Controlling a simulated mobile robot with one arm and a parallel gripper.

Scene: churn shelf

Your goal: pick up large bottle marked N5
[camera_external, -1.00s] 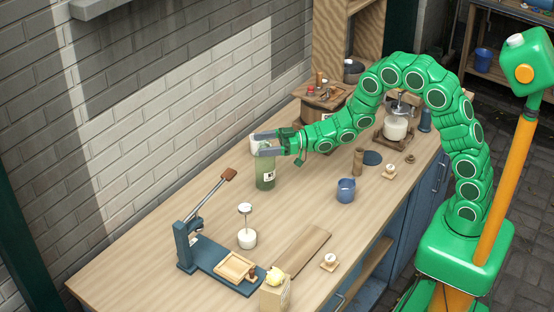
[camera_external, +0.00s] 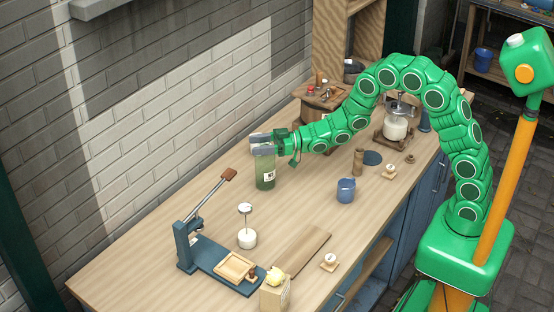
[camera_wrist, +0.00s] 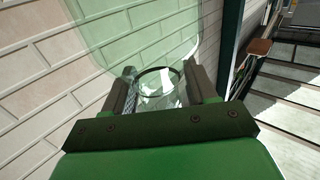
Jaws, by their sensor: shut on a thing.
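A large green translucent bottle (camera_external: 265,174) with a white label stands upright on the wooden counter near the brick wall. The mark on its label is too small to read. My gripper (camera_external: 262,146) is shut on the top part of this bottle, coming in from the right. In the wrist view the two fingers of my gripper (camera_wrist: 162,92) sit on either side of the clear round glass rim of the bottle (camera_wrist: 160,78). The bottle's base appears to be on the counter.
A blue mug (camera_external: 346,191) stands to the right of the bottle. A white-based plunger (camera_external: 247,238) and a blue lever press (camera_external: 186,245) stand nearer the front. A wooden board (camera_external: 303,250) lies flat. Bare counter lies in front of the bottle.

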